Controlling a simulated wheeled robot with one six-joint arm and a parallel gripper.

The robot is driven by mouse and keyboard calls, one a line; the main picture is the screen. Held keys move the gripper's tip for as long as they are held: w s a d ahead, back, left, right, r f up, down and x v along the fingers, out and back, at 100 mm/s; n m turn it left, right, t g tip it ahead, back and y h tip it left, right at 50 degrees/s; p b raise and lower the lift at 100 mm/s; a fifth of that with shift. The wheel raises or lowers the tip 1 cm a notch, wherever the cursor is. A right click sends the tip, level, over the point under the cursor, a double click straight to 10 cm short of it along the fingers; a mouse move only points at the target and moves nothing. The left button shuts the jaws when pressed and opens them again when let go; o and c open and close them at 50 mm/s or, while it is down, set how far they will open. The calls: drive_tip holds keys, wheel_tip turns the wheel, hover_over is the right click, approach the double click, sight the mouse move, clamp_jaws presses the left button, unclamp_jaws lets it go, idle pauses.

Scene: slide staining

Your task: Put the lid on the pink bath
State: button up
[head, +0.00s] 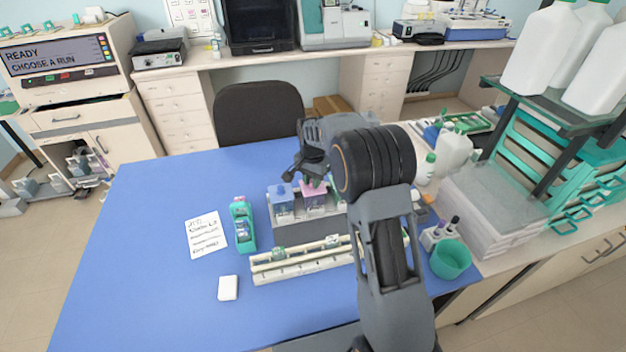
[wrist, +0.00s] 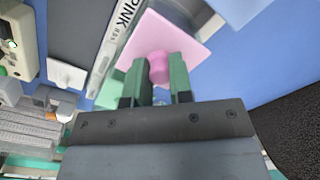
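The pink lid (wrist: 172,38) is a flat square with a round knob (wrist: 159,68), seen close up in the wrist view. My gripper (wrist: 160,72) has its green fingers on both sides of the knob and appears shut on it. In the head view my gripper (head: 314,182) is over the pink bath (head: 315,197) in the grey rack (head: 305,232). The lid covers the view into the bath, and I cannot tell whether it rests on the rim or is just above it. A label reading PINK (wrist: 122,18) shows beside the lid.
A blue bath (head: 283,203) stands left of the pink one; its blue top (wrist: 238,6) shows in the wrist view. A cream slide rail (head: 305,262) lies in front, a green-teal dispenser (head: 242,225) and a note (head: 206,235) to the left.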

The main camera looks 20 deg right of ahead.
drive_tip(key=o, duration=0.5)
drive_tip(key=shift+r, duration=0.1)
wheel_tip(320, 180, up, 14)
drive_tip(key=shift+f+b, duration=0.2)
drive_tip(key=shift+b, duration=0.35)
drive_tip(key=s+n+t, duration=0.1)
drive_tip(key=s+n, duration=0.2)
drive_tip(key=s, duration=0.6)
drive_tip(key=s+f+n+t, duration=0.1)
drive_tip(key=s+n+t, duration=0.1)
drive_tip(key=s, duration=0.6)
drive_tip(key=s+f+n+t, duration=0.1)
drive_tip(key=s+n, duration=0.3)
drive_tip(key=s, duration=0.5)
drive_tip(key=shift+s+d+f, duration=0.15)
drive_tip(key=shift+s+f, duration=0.1)
drive_tip(key=shift+s, duration=0.1)
drive_tip(key=shift+c, duration=0.6)
